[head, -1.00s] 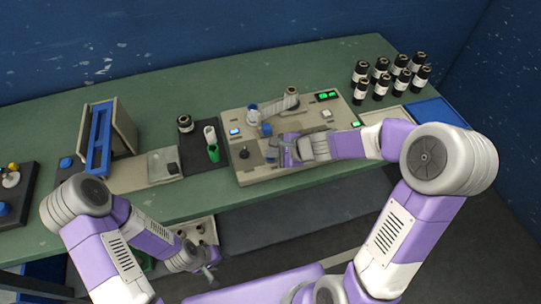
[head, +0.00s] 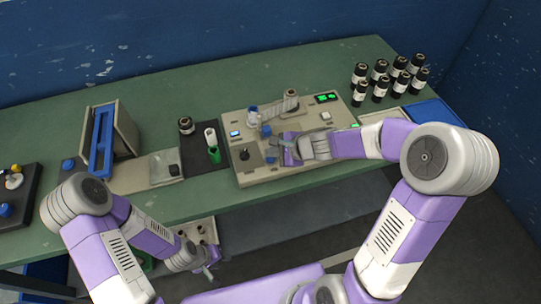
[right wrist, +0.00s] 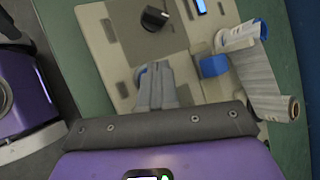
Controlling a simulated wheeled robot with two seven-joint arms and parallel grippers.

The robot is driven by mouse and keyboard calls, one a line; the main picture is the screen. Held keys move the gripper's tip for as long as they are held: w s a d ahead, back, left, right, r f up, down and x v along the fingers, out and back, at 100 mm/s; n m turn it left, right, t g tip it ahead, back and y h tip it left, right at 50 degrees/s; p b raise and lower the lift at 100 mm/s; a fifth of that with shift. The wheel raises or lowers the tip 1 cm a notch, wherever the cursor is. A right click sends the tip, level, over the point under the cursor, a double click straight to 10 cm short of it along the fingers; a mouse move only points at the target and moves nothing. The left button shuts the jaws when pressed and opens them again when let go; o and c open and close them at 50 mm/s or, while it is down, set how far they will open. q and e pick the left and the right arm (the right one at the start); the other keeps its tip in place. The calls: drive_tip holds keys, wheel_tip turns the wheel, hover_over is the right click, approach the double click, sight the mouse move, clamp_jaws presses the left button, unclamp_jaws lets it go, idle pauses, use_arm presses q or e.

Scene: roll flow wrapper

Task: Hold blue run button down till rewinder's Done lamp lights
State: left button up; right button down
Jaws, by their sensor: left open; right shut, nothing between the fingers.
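The rewinder (head: 238,171) is a beige console on the green bench, with a film roll (head: 291,99), a black knob (head: 244,154) and a small lit blue display (head: 235,134). Green lights glow on its back right panel (head: 327,97); their labels are too small to read. My right gripper (head: 274,151) is shut and empty, low over the console's front. In the right wrist view its fingers (right wrist: 155,85) point at the panel beside the black knob. A blue block (right wrist: 213,66) sits beside the film. My left gripper (head: 210,274) is open, below the bench front.
Several black bottles (head: 381,82) stand behind right, near a blue tray (head: 433,112).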

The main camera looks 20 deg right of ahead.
sight(273, 160)
drive_tip(key=shift+r, duration=0.15)
wheel_tip(273, 160, up, 5)
drive_tip(key=p, duration=0.4)
drive_tip(key=shift+r+p, duration=0.1)
drive_tip(key=shift+p, duration=0.25)
idle(0.4)
